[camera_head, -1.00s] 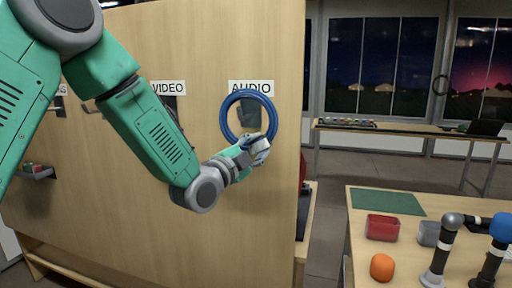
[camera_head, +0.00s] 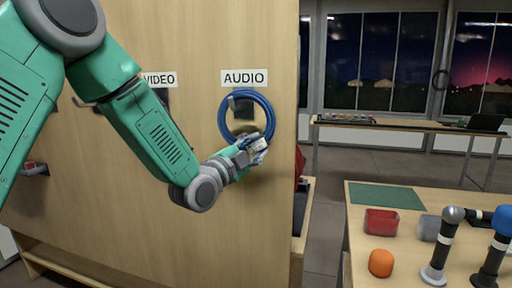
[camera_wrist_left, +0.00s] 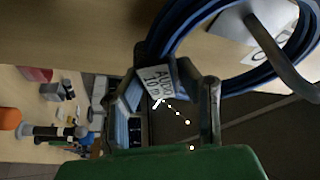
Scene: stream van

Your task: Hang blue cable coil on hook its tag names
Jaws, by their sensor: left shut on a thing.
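The blue cable coil (camera_head: 222,118) hangs upright in front of the wooden panel, just below the AUDIO label (camera_head: 244,78). Its ring surrounds the dark hook plate and the grey AUDIO hook (camera_head: 232,102). In the left wrist view the coil (camera_wrist_left: 180,25) fills the top right, and the hook (camera_wrist_left: 285,60) passes through its opening and across its near strand. The coil's white tag (camera_wrist_left: 160,78) reads AUDIO, with a smaller line below. My left gripper (camera_head: 256,147) is shut at the coil's lower edge, by the tag. My right gripper is not in view.
The VIDEO label (camera_head: 160,79) and its hook lie left, partly behind my left arm. A gap separates panel and table.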

